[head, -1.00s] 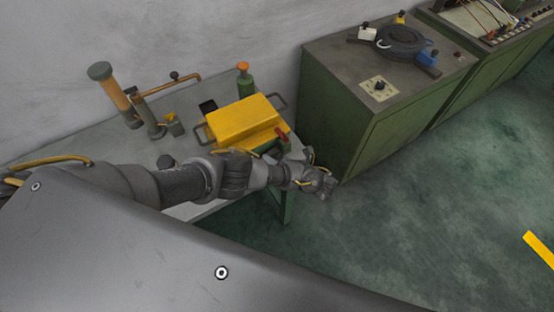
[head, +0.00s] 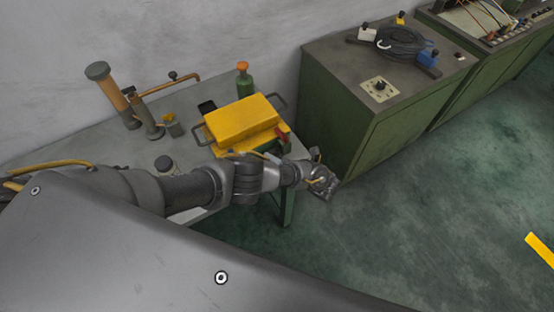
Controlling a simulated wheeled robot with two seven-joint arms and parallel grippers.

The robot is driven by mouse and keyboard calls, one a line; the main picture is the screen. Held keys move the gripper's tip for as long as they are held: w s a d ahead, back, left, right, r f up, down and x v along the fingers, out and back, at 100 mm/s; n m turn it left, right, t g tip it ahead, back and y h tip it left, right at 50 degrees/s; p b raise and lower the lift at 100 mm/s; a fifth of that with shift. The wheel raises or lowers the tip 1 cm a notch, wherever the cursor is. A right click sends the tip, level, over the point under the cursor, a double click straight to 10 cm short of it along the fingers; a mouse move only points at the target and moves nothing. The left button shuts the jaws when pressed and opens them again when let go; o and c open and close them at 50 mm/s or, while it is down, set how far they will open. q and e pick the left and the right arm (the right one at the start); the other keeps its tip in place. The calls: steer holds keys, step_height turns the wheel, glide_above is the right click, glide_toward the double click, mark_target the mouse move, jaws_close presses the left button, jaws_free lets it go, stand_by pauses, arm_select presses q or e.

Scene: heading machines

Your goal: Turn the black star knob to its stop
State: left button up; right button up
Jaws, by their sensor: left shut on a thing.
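My left gripper (head: 324,186) is at the end of the arm that reaches from the left across the table's front edge. It is beyond the table's right end, close to the lower left of the green cabinet. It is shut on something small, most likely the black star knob. The hand and wrist hide the knob, so I cannot make out its shape or how far it is turned. My right gripper is not in view.
A grey table (head: 76,150) bears a yellow box (head: 240,120) with side handles, a green bottle with an orange cap (head: 243,80) and an orange-brown post (head: 113,92).

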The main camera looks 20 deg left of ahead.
arm_select(q)
steer(key=o, duration=0.9)
steer(key=shift+o, duration=0.4)
steer(key=shift+s, duration=0.1)
